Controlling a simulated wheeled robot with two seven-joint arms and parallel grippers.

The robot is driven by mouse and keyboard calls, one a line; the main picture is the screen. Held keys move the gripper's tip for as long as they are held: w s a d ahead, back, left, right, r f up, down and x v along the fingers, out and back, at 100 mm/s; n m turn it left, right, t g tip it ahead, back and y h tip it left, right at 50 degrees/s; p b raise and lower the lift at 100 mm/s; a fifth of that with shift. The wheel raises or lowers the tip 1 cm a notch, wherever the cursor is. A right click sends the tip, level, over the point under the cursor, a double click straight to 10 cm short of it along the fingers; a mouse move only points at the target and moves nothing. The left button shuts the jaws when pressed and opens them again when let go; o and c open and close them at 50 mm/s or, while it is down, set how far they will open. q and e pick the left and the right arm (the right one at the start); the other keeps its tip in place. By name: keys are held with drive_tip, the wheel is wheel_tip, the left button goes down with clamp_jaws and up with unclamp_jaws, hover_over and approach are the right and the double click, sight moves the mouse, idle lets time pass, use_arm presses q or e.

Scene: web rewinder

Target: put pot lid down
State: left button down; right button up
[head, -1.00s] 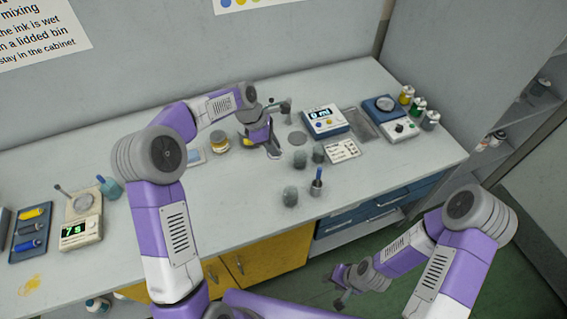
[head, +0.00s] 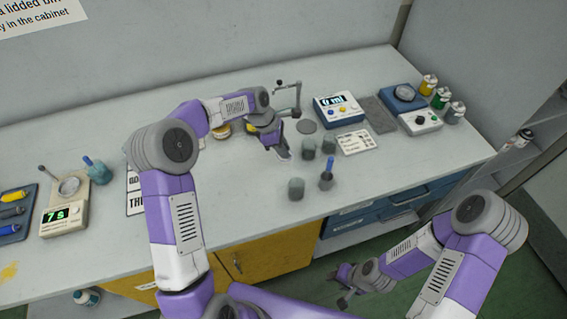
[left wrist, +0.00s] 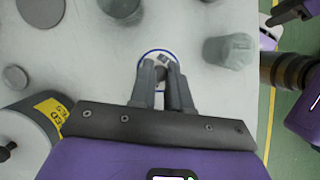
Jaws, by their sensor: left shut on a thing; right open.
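My left gripper (head: 284,154) is low over the middle of the bench, behind a grey cup. In the left wrist view its fingers (left wrist: 160,88) are shut on the pot lid (left wrist: 158,54), a small pale disc with a blue rim, partly hidden by the fingers. I cannot tell whether the lid touches the bench. In the head view a small amber pot (head: 222,131) is mostly hidden behind my left arm. My right gripper (head: 342,287) is open, low in front of the bench.
A grey cup (head: 296,189) and a cup with a blue-handled tool (head: 326,181) stand near the front edge. Two more grey cups (head: 309,149) are right of my gripper. A flat disc (head: 306,127), dispenser box (head: 338,110) and card (head: 355,142) lie beyond.

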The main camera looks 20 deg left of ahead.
use_arm(q)
wheel_tip(320, 180, down, 6)
drive_tip(key=shift+f+b, duration=0.1)
drive_tip(key=shift+b, duration=0.55)
drive_tip(key=c, duration=1.5)
unclamp_jaws()
drive_tip(key=o, duration=0.4)
drive_tip(key=p+v, duration=0.2)
drive_tip(key=v, duration=1)
drive_tip(key=shift+s+p, duration=0.1)
drive_tip(key=shift+p, duration=0.3)
